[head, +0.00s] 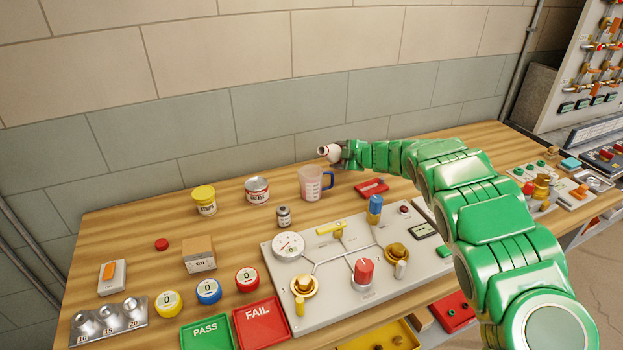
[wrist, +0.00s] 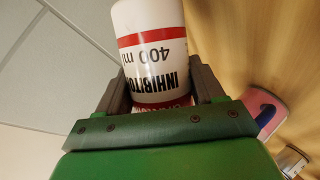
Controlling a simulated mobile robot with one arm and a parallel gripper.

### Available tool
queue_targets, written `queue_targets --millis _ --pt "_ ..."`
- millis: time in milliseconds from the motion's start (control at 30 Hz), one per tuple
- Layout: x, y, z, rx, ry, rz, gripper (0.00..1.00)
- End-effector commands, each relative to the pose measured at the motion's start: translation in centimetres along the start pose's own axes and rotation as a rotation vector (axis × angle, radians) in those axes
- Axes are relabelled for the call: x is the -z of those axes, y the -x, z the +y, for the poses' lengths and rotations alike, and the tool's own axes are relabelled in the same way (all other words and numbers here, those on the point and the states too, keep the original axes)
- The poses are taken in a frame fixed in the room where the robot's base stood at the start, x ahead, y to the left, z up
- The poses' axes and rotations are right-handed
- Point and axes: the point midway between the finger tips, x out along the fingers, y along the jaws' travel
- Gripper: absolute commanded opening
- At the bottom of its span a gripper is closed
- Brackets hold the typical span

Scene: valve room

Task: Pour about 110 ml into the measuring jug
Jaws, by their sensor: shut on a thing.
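The measuring jug (head: 311,184) stands upright on the wooden bench. It is clear with red markings and a blue handle on its right; whether it holds liquid is hard to tell. My gripper (head: 338,153) is above and behind the jug, slightly to its right. It is shut on a white bottle (head: 328,151) with red bands. In the wrist view the bottle (wrist: 152,50) reads "INHIBITO…" and "400 ml" between the fingers of my gripper (wrist: 160,90). The bottle looks tilted, its end pointing left toward the camera. Part of the jug (wrist: 262,108) shows at the wrist view's right.
A grease tin (head: 257,190) and a yellow-lidded pot (head: 204,200) stand left of the jug. A small dark-capped bottle (head: 284,216) is in front of it. A red tool (head: 372,187) lies to its right. The valve panel (head: 345,290) fills the front; the wall is behind.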

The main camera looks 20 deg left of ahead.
Motion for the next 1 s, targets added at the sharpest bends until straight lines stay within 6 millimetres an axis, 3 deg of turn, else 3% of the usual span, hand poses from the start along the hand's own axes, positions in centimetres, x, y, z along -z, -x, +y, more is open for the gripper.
queue_targets --millis 633,1000 --pt "1.9 0.6 -0.4 0.103 -0.283 0.089 0.28" --pt "2.0 0.4 -0.5 0.162 -0.442 0.143 0.28"
